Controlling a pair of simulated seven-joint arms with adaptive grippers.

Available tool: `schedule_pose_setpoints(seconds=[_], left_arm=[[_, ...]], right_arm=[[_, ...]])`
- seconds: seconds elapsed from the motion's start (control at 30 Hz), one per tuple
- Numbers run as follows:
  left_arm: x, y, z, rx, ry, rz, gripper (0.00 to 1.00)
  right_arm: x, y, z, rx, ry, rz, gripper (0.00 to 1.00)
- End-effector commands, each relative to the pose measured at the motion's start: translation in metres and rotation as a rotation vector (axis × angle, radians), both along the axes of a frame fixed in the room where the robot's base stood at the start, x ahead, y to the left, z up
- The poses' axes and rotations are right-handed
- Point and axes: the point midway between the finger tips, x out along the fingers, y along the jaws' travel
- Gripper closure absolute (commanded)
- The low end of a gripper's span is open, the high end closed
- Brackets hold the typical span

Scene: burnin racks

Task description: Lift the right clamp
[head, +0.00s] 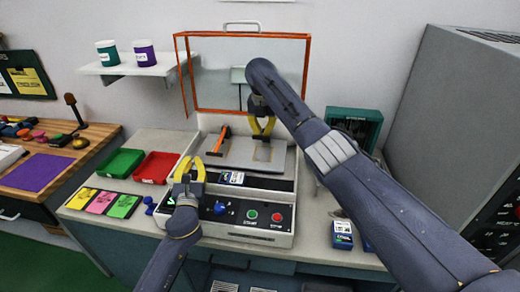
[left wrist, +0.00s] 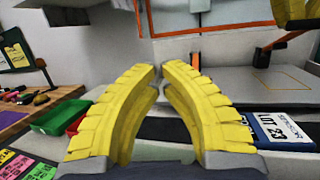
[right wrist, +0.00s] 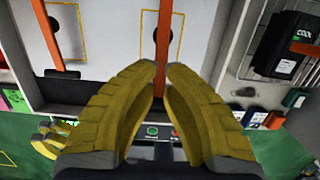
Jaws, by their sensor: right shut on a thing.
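The right clamp, an orange bar, shows in the right wrist view (right wrist: 164,30), running down between the fingertips of my right gripper (right wrist: 162,68). In the head view my right gripper (head: 262,133) is over the right part of the grey plate (head: 240,155) and hides this clamp. It is shut on the clamp. The left clamp (head: 219,139), also orange, stands tilted on the plate's left side and shows in the right wrist view (right wrist: 48,35). My left gripper (head: 190,162) is empty in front of the plate's left side, its fingertips almost together (left wrist: 160,72).
An orange-framed clear lid (head: 250,36) stands raised behind the plate. Green (head: 121,163) and red (head: 155,167) trays lie left of the machine. A control panel with buttons (head: 252,214) is in front. A grey cabinet (head: 450,120) stands close on the right.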

Motion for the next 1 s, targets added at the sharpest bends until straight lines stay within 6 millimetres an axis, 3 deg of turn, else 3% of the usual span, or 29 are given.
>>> schedule_pose_setpoints(seconds=[0.03, 0.2, 0.4, 0.67, 1.0], left_arm=[[-0.003, -0.034, 0.002, -0.012, 0.004, -0.038, 1.00], [-0.018, -0.123, -0.002, -0.025, 0.037, -0.139, 1.00], [-0.034, -0.185, -0.007, -0.032, 0.067, -0.212, 1.00], [-0.031, -0.210, -0.007, -0.034, 0.079, -0.240, 1.00], [0.016, -0.221, 0.001, -0.034, 0.079, -0.239, 1.00]], right_arm=[[0.000, 0.000, 0.000, 0.000, -0.001, 0.000, 1.00], [0.000, 0.000, 0.000, 0.000, -0.001, 0.000, 1.00], [0.000, 0.000, 0.000, 0.000, -0.001, 0.000, 1.00], [0.000, 0.000, 0.000, 0.000, 0.000, 0.000, 1.00], [0.000, 0.000, 0.000, 0.000, 0.000, 0.000, 1.00]])
